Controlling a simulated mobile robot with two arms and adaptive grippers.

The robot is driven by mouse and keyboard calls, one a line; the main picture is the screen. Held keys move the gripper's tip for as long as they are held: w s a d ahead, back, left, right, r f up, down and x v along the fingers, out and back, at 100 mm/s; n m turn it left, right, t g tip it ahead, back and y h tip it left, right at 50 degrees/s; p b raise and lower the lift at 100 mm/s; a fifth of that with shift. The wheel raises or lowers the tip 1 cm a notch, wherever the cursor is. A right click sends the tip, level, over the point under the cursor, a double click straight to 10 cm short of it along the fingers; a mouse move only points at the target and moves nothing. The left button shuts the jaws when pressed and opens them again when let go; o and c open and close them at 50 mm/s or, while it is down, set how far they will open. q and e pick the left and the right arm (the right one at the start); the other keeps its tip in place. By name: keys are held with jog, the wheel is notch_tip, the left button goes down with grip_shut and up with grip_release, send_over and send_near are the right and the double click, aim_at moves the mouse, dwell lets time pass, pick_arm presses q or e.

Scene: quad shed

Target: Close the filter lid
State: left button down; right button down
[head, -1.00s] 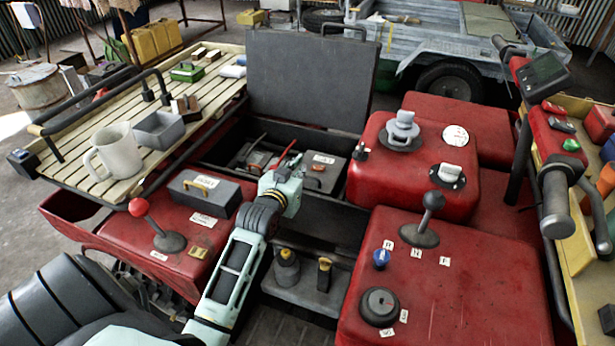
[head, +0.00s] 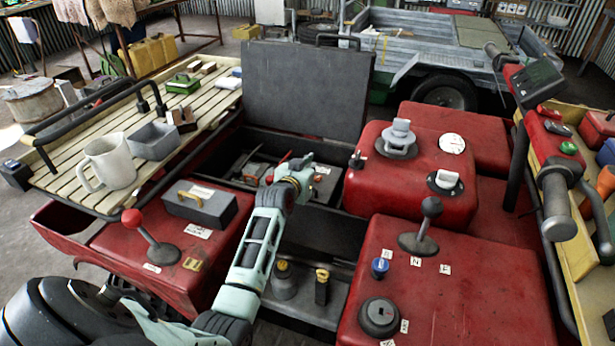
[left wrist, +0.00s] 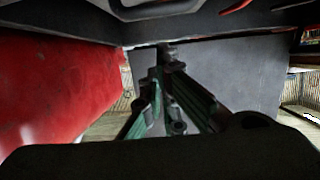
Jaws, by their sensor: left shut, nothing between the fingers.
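A large dark grey lid (head: 308,85) stands raised at the back of an open dark box set in the red quad body; I take it for the filter lid. A black handle bar shows along its top edge. My left gripper (head: 294,172) is over the open box, in front of the lid and apart from it; my own wrist hides its fingertips in the head view. In the left wrist view the green fingers (left wrist: 165,58) are together and empty, with a flat grey panel (left wrist: 240,75), probably the lid, behind them. My right gripper is not in view.
A red tank (head: 405,180) with knobs borders the box on the right. A slatted rack (head: 60,170) with a mug (head: 108,163) and a grey tray (head: 154,141) lies left. A grey case with a yellow handle (head: 200,203) is nearer. Tools lie inside the box.

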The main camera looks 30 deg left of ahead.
pick_arm(q)
jog(key=shift+s+d+f, duration=0.15)
jog(key=shift+s+f, duration=0.75)
jog(key=shift+f, duration=0.1)
jog(key=shift+s+d+f, duration=0.1)
jog(key=shift+s+f, duration=0.2)
jog(key=shift+f, duration=0.3)
jog(key=shift+s+d+f, duration=0.1)
jog(key=shift+s+f, duration=0.15)
jog(key=shift+f, duration=0.3)
jog(key=shift+s+d+f, duration=0.1)
jog(key=shift+f, duration=0.25)
jog(key=r+p, duration=0.1)
jog(key=w+r, duration=0.1)
jog(key=r, duration=0.1)
jog(key=r+p, duration=0.1)
jog(key=shift+w+a+r+p, duration=0.15)
jog(key=shift+w+a+p, duration=0.15)
jog(key=shift+w+p, duration=0.05)
jog(key=shift+r, duration=0.15)
jog(key=v, duration=0.9)
